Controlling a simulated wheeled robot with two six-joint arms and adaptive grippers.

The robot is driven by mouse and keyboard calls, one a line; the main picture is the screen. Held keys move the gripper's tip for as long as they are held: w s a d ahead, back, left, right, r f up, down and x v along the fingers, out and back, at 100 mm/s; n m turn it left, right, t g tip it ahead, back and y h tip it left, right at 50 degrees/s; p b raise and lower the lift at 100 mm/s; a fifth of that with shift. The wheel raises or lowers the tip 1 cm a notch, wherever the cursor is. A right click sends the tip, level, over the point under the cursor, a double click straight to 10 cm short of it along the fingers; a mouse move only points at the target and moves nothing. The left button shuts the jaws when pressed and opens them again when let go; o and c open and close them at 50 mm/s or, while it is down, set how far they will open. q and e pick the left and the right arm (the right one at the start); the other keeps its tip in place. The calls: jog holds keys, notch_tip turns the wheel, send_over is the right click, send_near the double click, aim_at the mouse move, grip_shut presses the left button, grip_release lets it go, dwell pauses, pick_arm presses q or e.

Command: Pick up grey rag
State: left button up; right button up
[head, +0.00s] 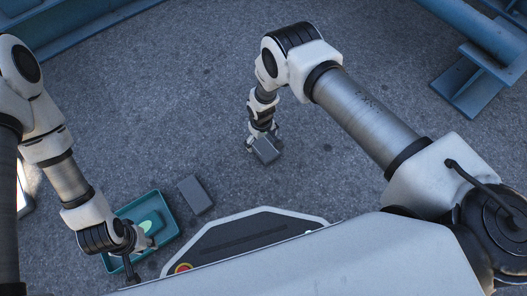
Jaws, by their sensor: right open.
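A grey, flat-faced piece (266,151) lies on the floor in the middle of the head view. A second grey, rectangular piece (196,195) lies to its lower left. Both look like folded or block-shaped pieces, and I cannot tell which is the rag. My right gripper (262,136) points down at the first piece, with its open fingers at the piece's upper edge; whether they touch it is unclear. My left gripper (138,245) is low over the teal tray, and its fingers are too small and overlapped to read.
The teal tray (164,209) holds a pale green item (150,227), partly hidden by my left arm. My base fills the bottom middle. Blue metal frames (478,82) stand at the upper right, and a blue beam (75,30) crosses the upper left.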

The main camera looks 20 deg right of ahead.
aim_at(263, 147)
jog(key=f+b, duration=0.2)
jog(key=f, duration=0.1)
jog(key=f+b, duration=0.1)
jog(key=f, duration=0.1)
jog(key=shift+s+d, duration=0.1)
jog(key=shift+d, duration=0.2)
jog(key=shift+r, duration=0.15)
jog(key=shift+c, duration=0.7)
jog(key=c, duration=1.1)
jog(key=shift+o, duration=0.2)
